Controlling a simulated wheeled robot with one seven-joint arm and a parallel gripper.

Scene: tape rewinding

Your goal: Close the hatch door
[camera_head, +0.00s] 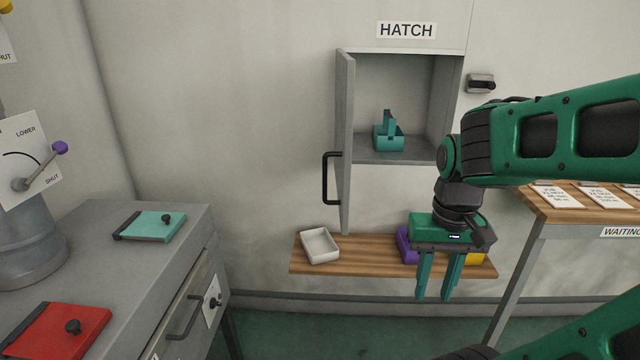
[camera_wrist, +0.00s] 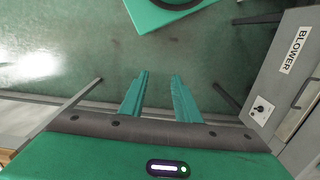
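The hatch door (camera_head: 346,140) is a grey panel hinged at the left side of the hatch opening (camera_head: 400,80). It stands open, swung out toward me, with a black handle (camera_head: 327,180) on its outer face. A teal holder (camera_head: 389,135) sits inside the hatch. My gripper (camera_head: 435,290) points down in front of the wooden shelf, to the right of and below the door, and is apart from it. Its two teal fingers are spread with nothing visible between them; they also show in the wrist view (camera_wrist: 160,95) above the green floor.
A wooden shelf (camera_head: 375,255) below the hatch holds a white tray (camera_head: 320,245), with purple and yellow things partly behind my gripper. A latch (camera_head: 481,83) is on the wall right of the hatch. A grey cabinet (camera_head: 190,240) stands left; a waiting table (camera_head: 560,205) stands right.

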